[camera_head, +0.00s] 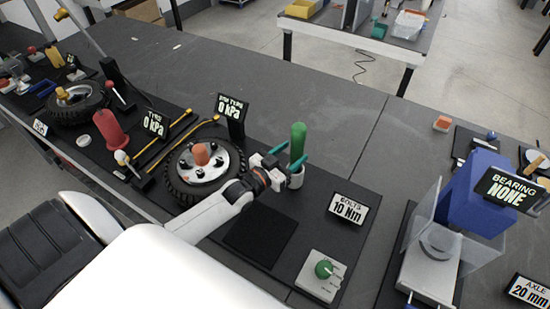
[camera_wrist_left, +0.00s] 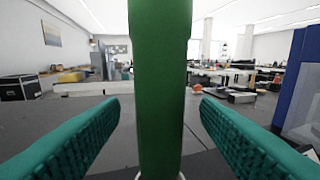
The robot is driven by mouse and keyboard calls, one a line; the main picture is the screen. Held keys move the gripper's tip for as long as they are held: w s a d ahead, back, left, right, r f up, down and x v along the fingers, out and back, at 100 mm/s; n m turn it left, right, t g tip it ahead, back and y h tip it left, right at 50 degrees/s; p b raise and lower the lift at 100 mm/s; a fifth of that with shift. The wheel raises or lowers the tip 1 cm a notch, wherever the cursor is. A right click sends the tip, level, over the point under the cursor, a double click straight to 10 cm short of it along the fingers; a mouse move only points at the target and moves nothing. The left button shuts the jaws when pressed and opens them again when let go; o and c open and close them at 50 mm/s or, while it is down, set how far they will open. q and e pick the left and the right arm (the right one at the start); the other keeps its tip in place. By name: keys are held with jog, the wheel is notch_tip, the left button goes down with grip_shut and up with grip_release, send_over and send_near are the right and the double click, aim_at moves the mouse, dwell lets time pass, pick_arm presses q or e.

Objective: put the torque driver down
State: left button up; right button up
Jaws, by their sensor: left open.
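The torque driver (camera_head: 298,140) has a green handle and stands upright in a small white holder (camera_head: 296,179) on the black mat. My left gripper (camera_head: 292,156) is at the handle, with its teal fingers open on either side of it. In the left wrist view the green handle (camera_wrist_left: 160,80) rises between the two teal fingers (camera_wrist_left: 160,130), with a gap on each side. The holder's rim shows faintly at the bottom there. The driver's lower end is hidden in the holder. My right gripper is not in view.
A wheel (camera_head: 205,170) lies left of the holder. A "BOLTS 10 Nm" display (camera_head: 348,209) and a box with a green knob (camera_head: 322,274) stand to the right and front. A blue press (camera_head: 468,195) is farther right.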

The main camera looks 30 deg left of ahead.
pick_arm(q)
jog(key=v, duration=0.7)
jog(key=shift+s+b, duration=0.3)
jog(key=shift+b, duration=0.15)
